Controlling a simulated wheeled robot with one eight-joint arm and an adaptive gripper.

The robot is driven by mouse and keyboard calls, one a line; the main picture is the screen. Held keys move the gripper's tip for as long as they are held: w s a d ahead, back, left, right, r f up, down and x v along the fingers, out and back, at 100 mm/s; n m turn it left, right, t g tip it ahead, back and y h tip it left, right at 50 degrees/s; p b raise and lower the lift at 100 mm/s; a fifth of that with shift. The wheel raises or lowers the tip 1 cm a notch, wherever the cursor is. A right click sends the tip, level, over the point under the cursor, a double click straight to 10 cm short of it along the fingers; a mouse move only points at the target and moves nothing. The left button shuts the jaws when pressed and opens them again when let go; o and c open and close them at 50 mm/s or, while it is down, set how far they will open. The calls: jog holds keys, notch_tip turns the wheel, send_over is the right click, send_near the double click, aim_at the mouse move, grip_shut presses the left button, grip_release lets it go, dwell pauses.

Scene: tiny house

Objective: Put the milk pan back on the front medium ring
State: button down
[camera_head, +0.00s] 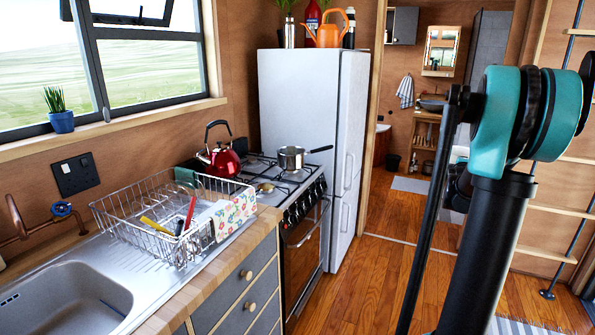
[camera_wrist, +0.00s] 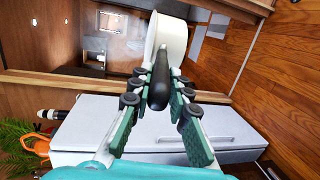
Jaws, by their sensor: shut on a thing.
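In the wrist view my gripper (camera_wrist: 158,98) is shut on the black handle of a pale, round-sided pan, which I take for the milk pan (camera_wrist: 169,35). The pan is in the air beyond the fingertips, its inside hidden. My gripper and this pan are outside the head view, where only part of my arm shows. The stove (camera_head: 272,180) stands between the counter and the fridge. A bare ring (camera_head: 265,187) shows near its front edge. A silver saucepan (camera_head: 291,158) sits near the fridge end, its black handle pointing right.
A red kettle (camera_head: 220,160) is at the stove's back. A wire dish rack (camera_head: 150,235) stands beside the stove. The white fridge (camera_head: 308,100) rises past it and also shows in the wrist view (camera_wrist: 150,125). Wooden floor (camera_head: 375,265) in front of the stove is clear.

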jog(key=w+a+f+n+t+y, duration=0.1)
jog(key=w+a+n+y, duration=0.25)
jog(key=a, duration=1.25)
jog(key=w+a+f+n+t+y, duration=0.1)
jog(key=w+a+n+y, duration=0.2)
jog(key=a, duration=1.4)
jog(key=s+a+f+n+g+y, duration=0.1)
jog(key=s+a+y, duration=0.2)
jog(key=a, duration=0.8)
jog(key=s+a+n+y, duration=0.2)
jog(key=s+a+y, duration=0.1)
jog(key=a, duration=0.8)
jog(key=s+a+f+n+g+y, duration=0.1)
jog(key=s+a+y, duration=0.15)
jog(key=a, duration=0.75)
jog(key=shift+a+f, duration=0.1)
jog(key=shift+f, duration=3.15)
jog(key=c, duration=1.4)
grip_release()
jog(key=shift+o, duration=0.2)
jog(key=shift+s, duration=0.1)
